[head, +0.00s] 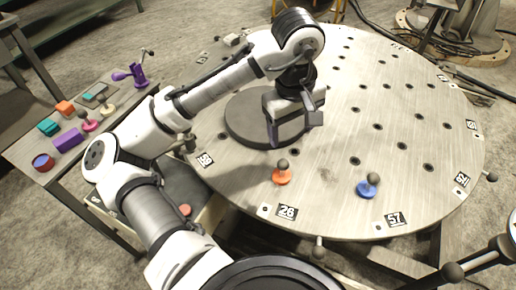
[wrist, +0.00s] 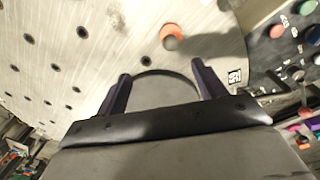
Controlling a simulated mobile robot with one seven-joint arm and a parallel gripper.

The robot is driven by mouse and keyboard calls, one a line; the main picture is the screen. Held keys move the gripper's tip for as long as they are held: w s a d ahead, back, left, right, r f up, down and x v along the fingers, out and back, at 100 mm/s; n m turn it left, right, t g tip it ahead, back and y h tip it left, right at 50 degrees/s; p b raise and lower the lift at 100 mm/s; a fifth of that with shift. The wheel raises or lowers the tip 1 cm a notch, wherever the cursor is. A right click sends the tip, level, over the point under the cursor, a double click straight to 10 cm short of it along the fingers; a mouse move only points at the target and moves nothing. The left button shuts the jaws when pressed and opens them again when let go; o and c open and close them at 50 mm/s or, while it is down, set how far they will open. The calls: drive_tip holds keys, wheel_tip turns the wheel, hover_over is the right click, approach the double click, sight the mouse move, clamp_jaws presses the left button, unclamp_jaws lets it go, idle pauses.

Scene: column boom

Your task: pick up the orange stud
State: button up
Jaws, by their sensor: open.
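The orange stud (head: 281,176) stands on the round metal table (head: 330,205) near its front edge, close to the label 26. It has an orange disc base and a dark ball knob on top. In the wrist view the orange stud (wrist: 171,36) shows beyond the fingertips, a little right of the middle. My gripper (head: 290,140) is over the dark round disc (head: 238,128) on the table, behind and above the stud, apart from it. In the wrist view my gripper (wrist: 160,80) has its two fingers spread with nothing between them.
A blue stud (head: 367,187) stands to the right of the orange one, near label 57. The table has many holes and ball knobs around its rim. A side bench (head: 45,165) at left holds several coloured pieces. The tabletop around the orange stud is clear.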

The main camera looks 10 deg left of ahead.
sight(283, 168)
drive_tip(key=shift+s+a+f+n+g+y, duration=0.15)
drive_tip(key=shift+s+a+f+g+y, duration=0.1)
drive_tip(key=shift+a+f, duration=0.2)
drive_tip(key=shift+s+a+f+n+g+y, duration=0.15)
drive_tip(key=shift+a+f+g, duration=0.1)
drive_tip(key=shift+a+f, duration=0.15)
drive_tip(key=f+b, duration=0.1)
drive_tip(key=f, duration=0.6)
drive_tip(key=shift+d, duration=0.2)
drive_tip(key=shift+w+d+f, duration=0.1)
drive_tip(key=shift+f, duration=1.35)
drive_tip(key=shift+w+d+f, duration=0.1)
drive_tip(key=shift+f, duration=1.3)
drive_tip(key=c, duration=1.1)
wheel_tip(283, 168, up, 20)
drive_tip(key=shift+r+p, duration=0.1)
drive_tip(key=shift+p, duration=0.75)
